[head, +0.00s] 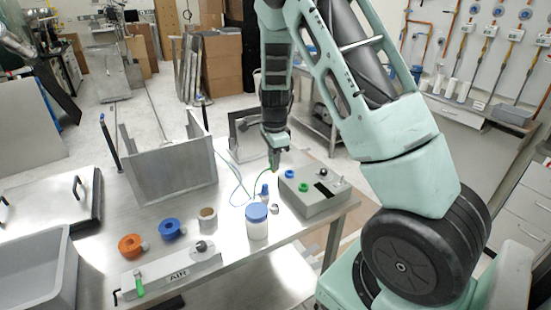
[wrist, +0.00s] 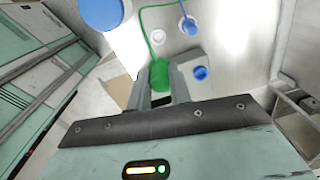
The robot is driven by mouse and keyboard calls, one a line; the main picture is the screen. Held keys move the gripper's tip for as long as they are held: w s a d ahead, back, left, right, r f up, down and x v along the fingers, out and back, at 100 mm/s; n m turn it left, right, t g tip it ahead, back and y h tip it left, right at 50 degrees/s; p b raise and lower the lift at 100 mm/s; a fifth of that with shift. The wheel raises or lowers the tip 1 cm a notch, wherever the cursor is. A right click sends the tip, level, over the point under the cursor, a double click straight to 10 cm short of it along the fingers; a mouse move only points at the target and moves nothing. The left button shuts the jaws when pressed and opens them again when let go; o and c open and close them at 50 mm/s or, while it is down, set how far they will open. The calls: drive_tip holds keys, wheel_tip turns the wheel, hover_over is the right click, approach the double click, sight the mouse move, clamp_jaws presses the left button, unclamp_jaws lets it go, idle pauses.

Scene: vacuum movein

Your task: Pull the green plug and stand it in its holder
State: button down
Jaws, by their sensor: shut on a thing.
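My gripper (head: 275,165) is shut on the green plug (wrist: 156,76), held between the two fingers in the wrist view. A thin green cable (wrist: 143,25) runs from the plug. In the head view my gripper is above the table by the back left of the grey box (head: 318,204), apart from the box's green socket (head: 304,187). The blue plug (head: 265,191) stands upright left of the box and also shows in the wrist view (wrist: 188,26). Beside it is a small pale round holder (head: 275,208), which looks empty; it also shows in the wrist view (wrist: 158,37).
A white jar with a blue lid (head: 257,222) stands close in front of the holders. The box also has a blue socket (head: 289,173) and a dark knob (head: 323,173). Orange and blue rings (head: 130,245), a tape roll (head: 207,217) and an AIR block (head: 175,275) lie left.

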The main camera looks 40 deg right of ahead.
drive_tip(key=shift+f+b, duration=4.15)
drive_tip(key=shift+f, duration=2.35)
drive_tip(key=shift+f, duration=0.4)
drive_tip(key=shift+f, duration=0.35)
drive_tip(key=shift+f, duration=0.3)
drive_tip(key=shift+f+b, duration=0.2)
drive_tip(key=shift+b, duration=0.1)
drive_tip(key=c, duration=0.7)
unclamp_jaws()
